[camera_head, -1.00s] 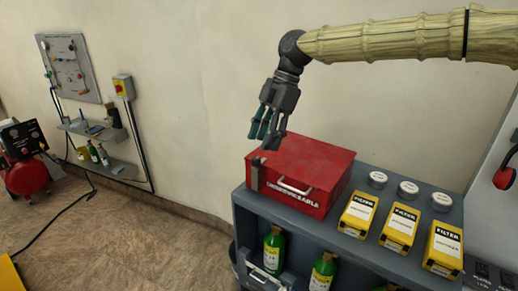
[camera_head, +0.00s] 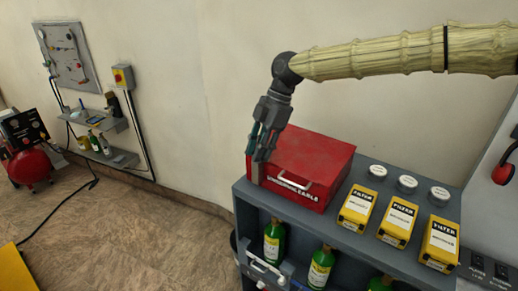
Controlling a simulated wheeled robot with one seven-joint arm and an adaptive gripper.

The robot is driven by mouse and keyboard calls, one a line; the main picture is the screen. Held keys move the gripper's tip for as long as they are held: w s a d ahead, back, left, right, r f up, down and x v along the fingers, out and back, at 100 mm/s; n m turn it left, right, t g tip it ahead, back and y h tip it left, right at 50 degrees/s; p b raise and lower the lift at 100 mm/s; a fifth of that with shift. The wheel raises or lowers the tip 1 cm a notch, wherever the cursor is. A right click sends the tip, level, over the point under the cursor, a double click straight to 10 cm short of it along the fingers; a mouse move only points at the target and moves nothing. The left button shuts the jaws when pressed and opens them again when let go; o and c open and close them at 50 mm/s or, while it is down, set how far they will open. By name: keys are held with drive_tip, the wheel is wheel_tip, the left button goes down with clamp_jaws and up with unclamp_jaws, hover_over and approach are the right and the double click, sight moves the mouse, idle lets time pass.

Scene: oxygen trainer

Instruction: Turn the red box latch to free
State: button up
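The red box (camera_head: 318,160) sits closed on the left end of the grey cabinet top, with a pale handle (camera_head: 289,183) and white lettering on its front. The latch (camera_head: 256,173) is a small grey-brown upright piece at the box's front left corner. My gripper (camera_head: 260,157) points down at that corner, its dark green-tipped fingers just above the latch and partly covering its top. The fingers look slightly apart, but I cannot tell whether they touch or grip the latch.
Yellow filter boxes (camera_head: 398,219) and several white round lids (camera_head: 407,183) stand on the grey cabinet (camera_head: 340,226) right of the red box. Green bottles (camera_head: 274,243) stand on its lower shelf. The wall (camera_head: 225,110) is behind.

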drive_tip(key=shift+r, duration=0.15)
clamp_jaws()
drive_tip(key=shift+b, duration=0.3)
drive_tip(key=m+t+b, duration=0.1)
drive_tip(key=m, duration=0.1)
drive_tip(key=m+t+b, duration=0.1)
drive_tip(key=m+b, duration=0.1)
drive_tip(key=shift+s+m+y, duration=0.15)
drive_tip(key=shift+m+y, duration=0.15)
drive_tip(key=shift+m, duration=0.1)
drive_tip(key=m+t+b, duration=0.1)
drive_tip(key=m+b, duration=0.1)
drive_tip(key=m, duration=0.2)
drive_tip(key=shift+s+t+b, duration=0.1)
drive_tip(key=shift+t+b, duration=0.3)
drive_tip(key=m+t+b, duration=0.1)
drive_tip(key=m, duration=0.2)
drive_tip(key=m+h, duration=0.1)
drive_tip(key=m, duration=0.1)
drive_tip(key=shift+s+a+r+m+t+b, duration=0.1)
drive_tip(key=shift+a+r+m+t+b, duration=0.1)
drive_tip(key=shift+m+t+b, duration=0.2)
drive_tip(key=shift+m+t+h, duration=0.4)
drive_tip(key=shift+m+h, duration=0.2)
drive_tip(key=shift+m, duration=0.9)
drive_tip(key=shift+s+f, duration=0.1)
drive_tip(key=shift+f, duration=0.1)
